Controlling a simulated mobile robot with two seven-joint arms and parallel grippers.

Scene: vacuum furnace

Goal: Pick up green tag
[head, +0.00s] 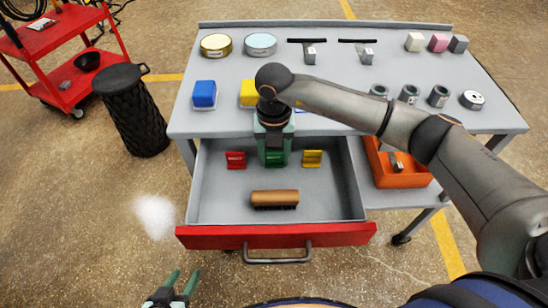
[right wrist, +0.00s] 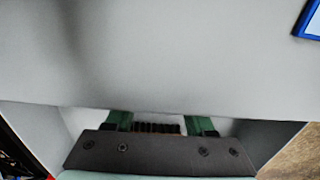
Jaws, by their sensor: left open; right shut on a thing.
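The open drawer (head: 207,205) holds a red tag (head: 236,160) on the left and a yellow tag (head: 312,158) on the right. Between them my right gripper (head: 275,157) reaches down from above, shut on the green tag (head: 275,162). The tag is mostly hidden by the gripper and its green fingers blend with it. In the right wrist view the two fingers show apart, and the tag cannot be made out. My left gripper (head: 183,277) is open and empty at the bottom of the head view, in front of the drawer.
A wooden-backed brush (head: 274,198) lies in the drawer, near its red front (head: 330,236). Above is a grey tabletop (head: 226,120) with tins, blocks and cylinders. An orange bin (head: 400,178) stands right of the drawer. A black bin (head: 132,112) and red cart (head: 52,40) stand left.

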